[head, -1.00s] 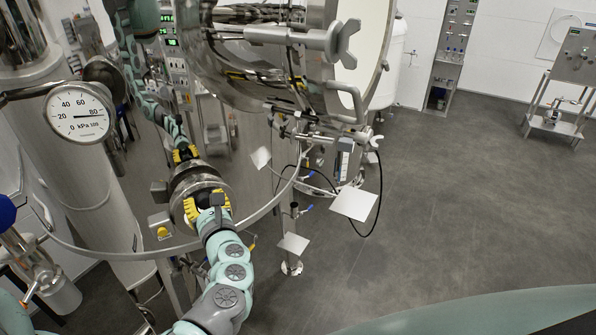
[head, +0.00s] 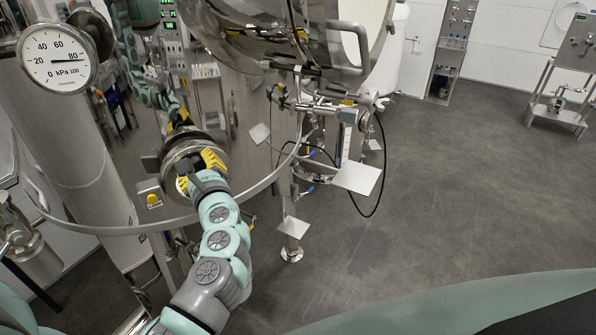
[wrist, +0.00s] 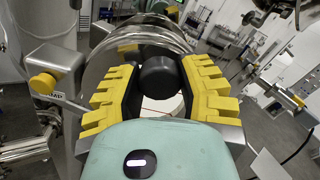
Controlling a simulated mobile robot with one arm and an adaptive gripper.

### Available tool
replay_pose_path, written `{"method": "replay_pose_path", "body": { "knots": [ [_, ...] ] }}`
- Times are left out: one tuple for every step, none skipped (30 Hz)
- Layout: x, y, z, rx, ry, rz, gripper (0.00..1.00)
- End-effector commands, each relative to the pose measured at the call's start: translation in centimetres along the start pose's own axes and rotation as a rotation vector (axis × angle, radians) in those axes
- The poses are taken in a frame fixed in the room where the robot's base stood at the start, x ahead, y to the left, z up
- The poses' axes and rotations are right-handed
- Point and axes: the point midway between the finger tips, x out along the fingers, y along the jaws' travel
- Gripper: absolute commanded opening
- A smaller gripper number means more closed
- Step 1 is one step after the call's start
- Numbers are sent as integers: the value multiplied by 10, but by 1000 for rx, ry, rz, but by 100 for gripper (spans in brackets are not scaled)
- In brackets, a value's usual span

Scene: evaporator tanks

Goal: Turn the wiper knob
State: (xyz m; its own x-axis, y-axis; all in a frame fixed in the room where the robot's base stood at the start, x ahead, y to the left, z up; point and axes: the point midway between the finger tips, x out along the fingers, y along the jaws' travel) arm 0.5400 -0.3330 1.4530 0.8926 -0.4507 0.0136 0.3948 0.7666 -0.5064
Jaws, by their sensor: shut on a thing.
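The wiper knob is a black, round knob (wrist: 158,76) at the middle of a round sight glass with a shiny metal ring (wrist: 110,55). My gripper (wrist: 160,84) has its yellow-padded fingers on both sides of the knob and is shut on it. In the head view my gripper (head: 199,171) is at the front of the sight glass ring (head: 180,143) on the steel tank wall, and the knob is hidden behind the fingers. Part of a pale glass disc shows below the knob in the wrist view.
A box with a yellow button (head: 153,200) sits just left of the sight glass, and it also shows in the wrist view (wrist: 43,83). A pressure gauge (head: 57,60) is at upper left. A white plate (head: 357,178) juts out at right. The floor (head: 450,180) at right is clear.

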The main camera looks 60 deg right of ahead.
Motion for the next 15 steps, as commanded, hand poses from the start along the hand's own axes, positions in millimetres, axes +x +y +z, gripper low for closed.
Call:
{"method": "replay_pose_path", "body": {
  "knots": [
    [0, 4, -6, -48, -2, 1, 1],
    [0, 4, -6, -77, -2, 1, 1],
    [0, 4, -6, -116, -3, 0, 1],
    [0, 4, -6, -145, -4, -1, 1],
    [0, 3, -6, -173, -5, -2, 1],
    [0, 3, -6, -211, -5, -1, 1],
    [0, 3, -7, -239, -6, -1, 1],
    [0, 3, -7, -267, -6, -2, 1],
    [0, 3, -6, -306, -7, -3, 1],
    [0, 2, -6, -335, -8, -3, 1],
    [0, 2, -6, -365, -9, -3, 1],
    [0, 3, -7, -402, -10, -1, 1],
    [0, 3, -7, -429, -11, 0, 1],
    [0, 3, -7, -457, -11, 0, 1],
    [0, 3, -7, -497, -12, -1, 1]
  ]
}}
